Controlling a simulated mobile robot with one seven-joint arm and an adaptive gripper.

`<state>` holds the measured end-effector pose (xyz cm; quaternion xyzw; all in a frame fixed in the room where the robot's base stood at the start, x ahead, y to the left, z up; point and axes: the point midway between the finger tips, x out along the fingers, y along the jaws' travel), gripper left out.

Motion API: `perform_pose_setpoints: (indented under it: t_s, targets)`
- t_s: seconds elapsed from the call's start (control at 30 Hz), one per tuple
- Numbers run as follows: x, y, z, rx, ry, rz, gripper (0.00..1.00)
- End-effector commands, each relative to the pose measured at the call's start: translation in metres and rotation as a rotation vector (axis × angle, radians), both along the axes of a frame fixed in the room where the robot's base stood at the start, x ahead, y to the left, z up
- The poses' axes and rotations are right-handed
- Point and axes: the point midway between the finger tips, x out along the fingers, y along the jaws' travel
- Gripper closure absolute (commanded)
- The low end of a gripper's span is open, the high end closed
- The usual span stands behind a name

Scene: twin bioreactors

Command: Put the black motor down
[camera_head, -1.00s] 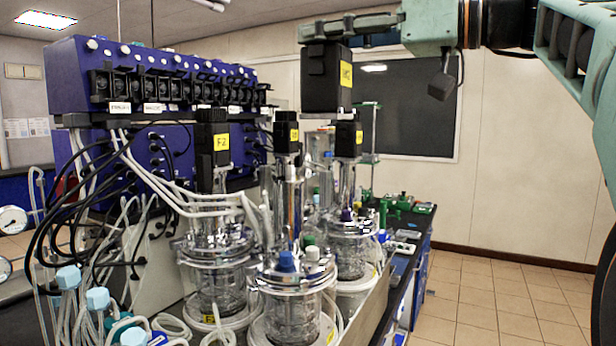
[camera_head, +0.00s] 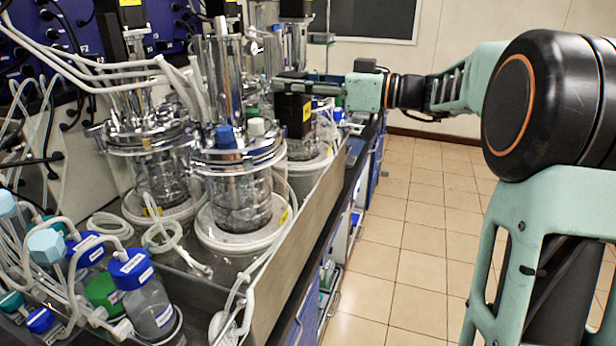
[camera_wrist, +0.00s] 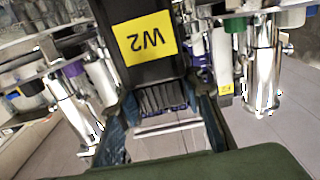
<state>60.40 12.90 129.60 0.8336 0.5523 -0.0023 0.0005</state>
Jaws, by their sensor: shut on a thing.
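The black motor (camera_head: 291,113), with a yellow label on its side, is in my gripper (camera_head: 308,86), to the right of the front glass vessel's steel lid. It hangs upright below the fingers, in front of the rear vessel. It seems to be off any surface, but its underside is hard to make out. In the wrist view, the motor (camera_wrist: 118,68) fills the upper middle, its label reading W2 upside down. My gripper (camera_wrist: 165,112) shows its fingers on both sides there, shut on the motor.
The front vessel (camera_head: 240,190) and left vessel (camera_head: 155,165) stand close by with hoses around them. A grey tray wall (camera_head: 290,240) runs along the bench's right side. Capped bottles (camera_head: 145,290) crowd the lower left. The tiled floor (camera_head: 410,220) at right is clear.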

Motion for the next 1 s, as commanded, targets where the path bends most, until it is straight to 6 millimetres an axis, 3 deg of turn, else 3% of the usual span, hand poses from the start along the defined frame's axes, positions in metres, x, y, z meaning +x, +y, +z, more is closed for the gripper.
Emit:
perform_pose_setpoints:
  t_s: [0.5,1.0]
  targets:
    - [0.001,0.008,-0.073,0.006,-0.003,0.012,1.00]
    - [0.001,0.007,-0.118,0.006,-0.006,0.011,1.00]
